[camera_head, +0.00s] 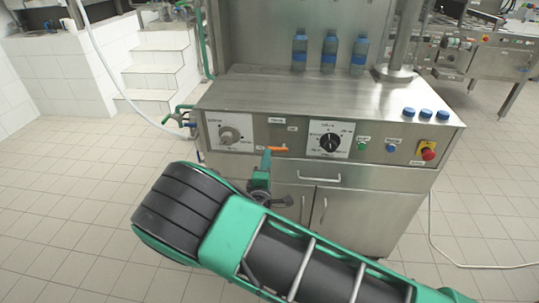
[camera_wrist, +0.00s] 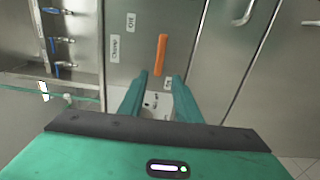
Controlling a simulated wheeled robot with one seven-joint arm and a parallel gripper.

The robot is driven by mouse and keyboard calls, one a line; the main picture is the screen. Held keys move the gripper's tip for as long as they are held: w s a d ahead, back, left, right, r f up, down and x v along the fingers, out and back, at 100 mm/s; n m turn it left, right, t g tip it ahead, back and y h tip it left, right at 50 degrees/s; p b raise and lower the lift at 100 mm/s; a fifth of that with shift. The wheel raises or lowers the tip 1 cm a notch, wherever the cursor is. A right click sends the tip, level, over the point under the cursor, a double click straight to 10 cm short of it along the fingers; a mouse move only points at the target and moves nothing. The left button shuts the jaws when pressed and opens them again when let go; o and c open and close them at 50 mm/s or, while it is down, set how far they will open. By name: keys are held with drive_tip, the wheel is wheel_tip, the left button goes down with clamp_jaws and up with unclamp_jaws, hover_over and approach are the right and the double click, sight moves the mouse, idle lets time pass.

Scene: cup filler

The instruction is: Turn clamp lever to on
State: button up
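The orange clamp lever (camera_head: 278,149) lies roughly level on the cabinet's front panel. It also shows in the wrist view (camera_wrist: 161,55), where it runs nearly upright in the picture just beyond the fingertips. The "Clamp" label (camera_wrist: 115,49) and the "Off" label (camera_wrist: 131,21) are to its left there. A small label (camera_wrist: 166,85) by its lower end is too small to read surely. My gripper (camera_wrist: 159,80) is open, with its two green fingers apart and nothing between the tips. In the head view my gripper (camera_head: 265,158) is beside the lever's left end; contact cannot be told.
A white dial (camera_head: 229,132) is left of the lever and another dial (camera_head: 330,139) is right. A red stop button (camera_head: 428,153) is farther right. Three bottles (camera_head: 329,52) stand on top. A cabinet handle (camera_wrist: 244,13) and blue valves (camera_wrist: 62,40) flank the lever in the wrist view.

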drive_tip(key=shift+s, duration=1.9)
